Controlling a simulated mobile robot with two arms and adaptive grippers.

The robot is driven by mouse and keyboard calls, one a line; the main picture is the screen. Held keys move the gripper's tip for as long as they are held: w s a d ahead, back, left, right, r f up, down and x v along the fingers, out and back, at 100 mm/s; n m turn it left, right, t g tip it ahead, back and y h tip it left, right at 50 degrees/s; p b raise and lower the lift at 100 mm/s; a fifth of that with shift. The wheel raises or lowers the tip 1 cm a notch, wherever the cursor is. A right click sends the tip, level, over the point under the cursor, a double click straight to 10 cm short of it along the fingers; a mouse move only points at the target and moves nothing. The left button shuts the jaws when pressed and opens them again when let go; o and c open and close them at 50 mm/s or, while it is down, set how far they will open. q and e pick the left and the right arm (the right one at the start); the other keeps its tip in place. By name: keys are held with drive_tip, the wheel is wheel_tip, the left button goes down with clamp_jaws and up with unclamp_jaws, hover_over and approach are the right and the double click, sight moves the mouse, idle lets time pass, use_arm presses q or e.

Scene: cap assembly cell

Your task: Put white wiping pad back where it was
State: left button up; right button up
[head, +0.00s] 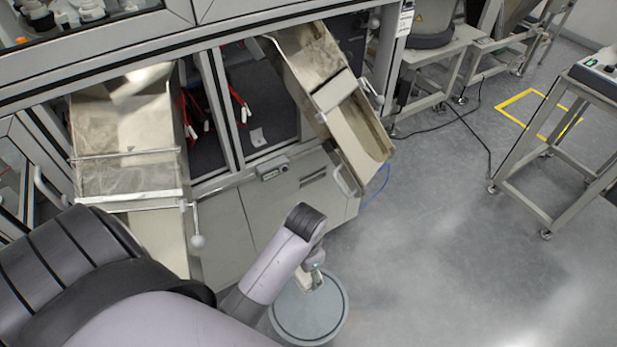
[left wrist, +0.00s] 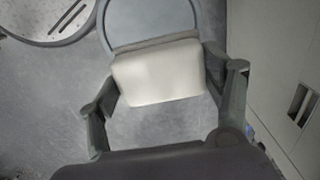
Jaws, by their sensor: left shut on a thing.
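The white wiping pad (left wrist: 158,72) is a pale, soft-looking block between the two fingers of my left gripper (left wrist: 163,88) in the left wrist view. The gripper is shut on it. In the left wrist view the pad overlaps the near edge of a round grey surface (left wrist: 150,18). I cannot tell whether the pad touches it. My right gripper is not in view.
A grey machine cabinet (head: 285,205) stands behind the stand, with a left metal chute (head: 125,180) and a right metal chute (head: 355,135) sticking out. A ball-ended lever (head: 197,241) hangs by the left chute. The floor (head: 450,250) to the right is open.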

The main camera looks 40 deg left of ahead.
use_arm(q)
drive_tip(key=shift+s+d+f, duration=0.3)
drive_tip(key=shift+d+f, duration=0.4)
drive_tip(key=shift+f, duration=0.1)
wheel_tip(320, 180, down, 14)
drive_tip(key=b, duration=0.3)
wheel_tip(320, 180, down, 4)
drive_tip(key=shift+r+b, duration=0.2)
drive_tip(key=shift+b, duration=0.45)
drive_tip(key=shift+w+f, duration=0.1)
drive_tip(key=shift+f, duration=0.3)
drive_tip(key=o, duration=0.9)
drive_tip(key=shift+o, duration=0.6)
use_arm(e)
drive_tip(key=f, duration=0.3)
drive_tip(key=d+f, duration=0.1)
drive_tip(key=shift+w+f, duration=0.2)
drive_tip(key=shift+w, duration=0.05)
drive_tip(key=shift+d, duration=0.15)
use_arm(q)
wheel_tip(320, 180, up, 12)
drive_tip(key=p, duration=0.3)
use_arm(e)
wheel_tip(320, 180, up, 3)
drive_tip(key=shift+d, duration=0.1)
